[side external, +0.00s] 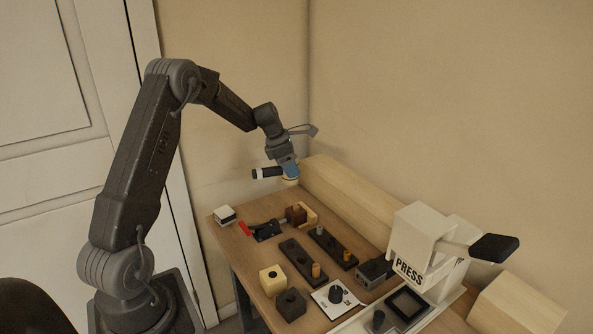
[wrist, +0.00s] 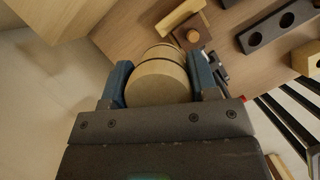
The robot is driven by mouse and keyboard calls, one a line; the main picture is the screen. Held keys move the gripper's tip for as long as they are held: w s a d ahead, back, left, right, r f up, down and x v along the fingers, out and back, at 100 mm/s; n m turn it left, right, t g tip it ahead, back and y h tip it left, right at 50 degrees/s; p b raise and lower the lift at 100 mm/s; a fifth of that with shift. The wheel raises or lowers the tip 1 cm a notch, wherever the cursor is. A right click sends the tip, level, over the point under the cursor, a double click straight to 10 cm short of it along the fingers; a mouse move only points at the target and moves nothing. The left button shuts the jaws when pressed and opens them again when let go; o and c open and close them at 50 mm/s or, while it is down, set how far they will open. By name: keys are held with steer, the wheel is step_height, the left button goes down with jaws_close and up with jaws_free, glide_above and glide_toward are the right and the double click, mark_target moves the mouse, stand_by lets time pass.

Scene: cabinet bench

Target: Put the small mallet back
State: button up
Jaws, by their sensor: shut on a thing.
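The small mallet is between the blue fingers of my gripper (wrist: 160,82). In the wrist view its pale wooden round part (wrist: 157,86), with a dark band behind it, fills the gap between the fingers. In the side view my gripper (side external: 290,174) is shut on it, above the far left part of the bench. A dark piece with a white band (side external: 267,173) sticks out to the left of the fingers, and a pale wooden part shows just below them. The rest of the mallet is hidden by the fingers. I cannot pick out a resting place for it.
The bench (side external: 233,242) holds a white block (side external: 224,215), a red-handled clamp (side external: 263,231), a brown block (side external: 296,214), dark hole plates (side external: 298,258), a pale block (side external: 272,280) and a press (side external: 420,243). A long wooden beam (side external: 345,193) runs along the wall.

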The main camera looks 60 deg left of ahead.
steer(key=a+f+n+y, duration=0.1)
steer(key=a+f+n, duration=0.15)
steer(key=a, duration=0.55)
steer(key=shift+n, duration=0.45)
steer(key=shift+w+d+f, duration=0.15)
steer(key=shift+f, duration=1.25)
steer(key=shift+w+d+f, duration=0.1)
steer(key=shift+d+f, duration=0.05)
steer(key=shift+f, duration=1.2)
steer(key=shift+f, duration=1.95)
stand_by(0.5)
steer(key=o, duration=1.4)
steer(key=shift+r, duration=0.1)
steer(key=shift+v, duration=3.45)
